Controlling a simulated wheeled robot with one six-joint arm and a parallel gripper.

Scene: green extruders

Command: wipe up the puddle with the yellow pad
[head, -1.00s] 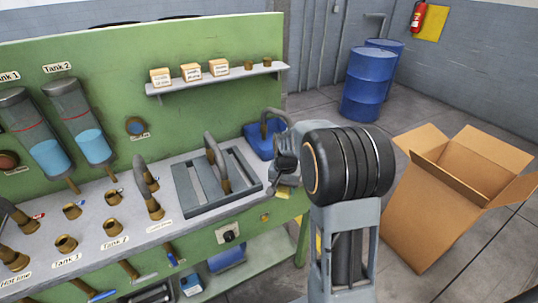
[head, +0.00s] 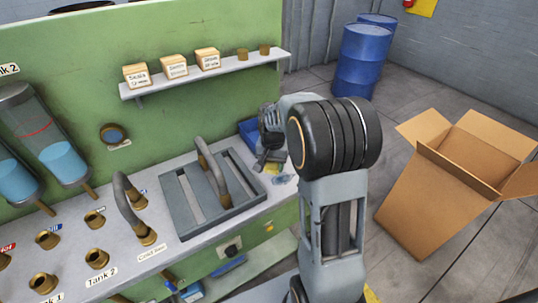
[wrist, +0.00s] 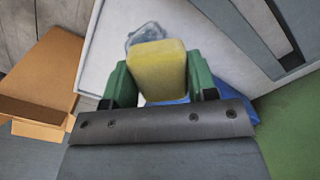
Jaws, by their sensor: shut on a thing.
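The yellow pad (wrist: 158,72) is held between the green fingers of my gripper (wrist: 160,88) in the wrist view. In the head view my gripper (head: 268,158) is low over the right end of the grey worktop, and a bit of yellow pad (head: 273,169) shows below it. The puddle (wrist: 148,32) is a clear bluish patch on the pale worktop, just beyond the pad in the wrist view. In the head view the puddle (head: 285,180) lies right beside the gripper, near the worktop edge. I cannot tell whether the pad touches the surface.
A blue tray (head: 247,129) sits behind the gripper. A grey slatted plate with a curved pipe (head: 185,215) stands left of it. Brass fittings and a pipe are farther left. An open cardboard box (head: 425,205) is on the floor at right, with blue drums (head: 362,65) behind.

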